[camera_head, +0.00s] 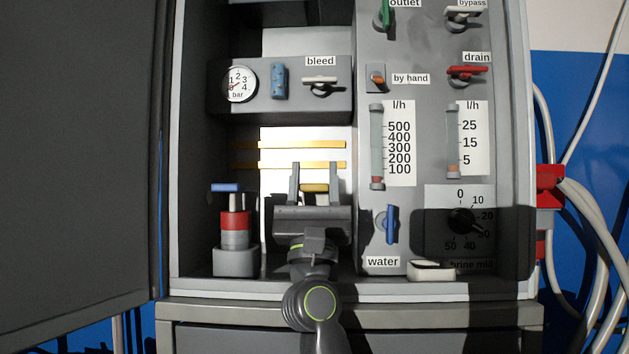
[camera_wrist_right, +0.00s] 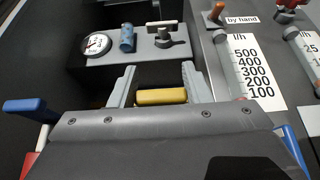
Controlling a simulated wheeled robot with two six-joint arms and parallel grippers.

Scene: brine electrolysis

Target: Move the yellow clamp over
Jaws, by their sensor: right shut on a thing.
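The yellow clamp (camera_head: 314,187) shows as a short yellow bar between the two fingers of my right gripper (camera_head: 314,174), low in the open cabinet. My right gripper is shut on it. In the right wrist view the yellow clamp (camera_wrist_right: 161,96) lies crosswise between the grey fingers; its lower part is hidden behind the gripper body. What is under the clamp cannot be seen. My left gripper is not in view.
Left of my gripper stands a grey base (camera_head: 234,262) with a red block (camera_head: 235,230) and a blue handle (camera_head: 225,187). Right is the panel with the blue water valve (camera_head: 391,224) and flow tubes. The bleed shelf (camera_head: 300,107) is above; yellow rails (camera_head: 300,165) run behind.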

